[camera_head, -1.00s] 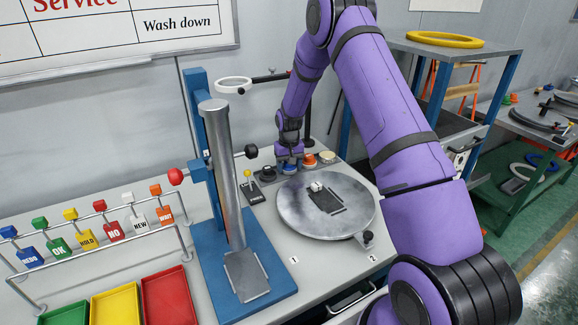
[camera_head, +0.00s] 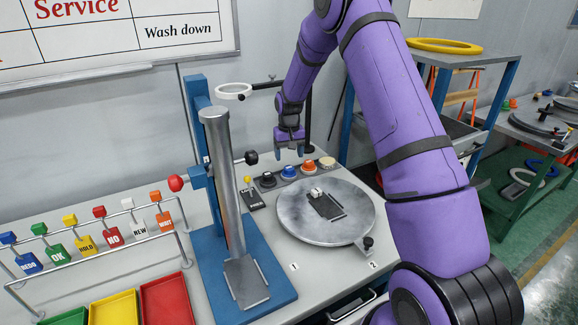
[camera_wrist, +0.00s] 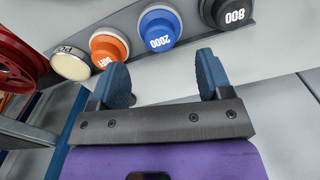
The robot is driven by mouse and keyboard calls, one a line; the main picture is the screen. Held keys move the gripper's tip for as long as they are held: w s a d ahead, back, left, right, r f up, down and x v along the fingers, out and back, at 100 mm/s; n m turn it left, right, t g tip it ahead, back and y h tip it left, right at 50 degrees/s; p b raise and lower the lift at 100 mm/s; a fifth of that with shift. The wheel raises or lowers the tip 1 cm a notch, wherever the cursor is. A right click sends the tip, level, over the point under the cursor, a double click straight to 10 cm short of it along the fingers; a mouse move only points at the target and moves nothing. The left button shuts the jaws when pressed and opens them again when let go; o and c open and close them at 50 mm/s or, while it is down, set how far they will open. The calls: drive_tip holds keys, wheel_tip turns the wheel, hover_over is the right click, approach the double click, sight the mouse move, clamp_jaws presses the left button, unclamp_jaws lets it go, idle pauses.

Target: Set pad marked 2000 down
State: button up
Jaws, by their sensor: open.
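The blue pad marked 2000 (camera_wrist: 160,28) sits in a row on a dark rack, between an orange pad (camera_wrist: 108,46) and a black pad marked 800 (camera_wrist: 228,10). In the head view the blue pad (camera_head: 289,173) is in the rack behind the round plate. My gripper (camera_head: 290,155) is above and just behind the row, pointing down. In the wrist view my gripper (camera_wrist: 166,80) has its two blue fingers wide apart with nothing between them. The blue pad is clear of the fingers.
A cream pad (camera_wrist: 70,64) ends the row. A grey round plate (camera_head: 300,222) with a small dark holder stands in front. A blue press stand with a steel column (camera_head: 225,190) is at left. A magnifier ring (camera_head: 234,91) hangs nearby.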

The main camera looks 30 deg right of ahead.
wheel_tip(320, 180, up, 4)
wheel_tip(320, 180, up, 15)
drive_tip(key=t, duration=0.1)
hover_over(289, 167)
drive_tip(key=s+a, duration=0.4)
drive_tip(key=s, duration=0.4)
drive_tip(key=s+a+r+n+t, duration=0.1)
drive_tip(key=s+a+r+t, duration=0.15)
drive_tip(key=s+r, duration=0.65)
drive_tip(key=s+a+r+t, duration=0.1)
drive_tip(key=s+a, duration=0.1)
drive_tip(key=s, duration=1.1)
drive_tip(key=s+a+r+n, duration=0.1)
drive_tip(key=s+a+r, duration=0.1)
drive_tip(key=s, duration=1.1)
drive_tip(key=shift+s+t, duration=0.3)
drive_tip(key=shift+t, duration=0.05)
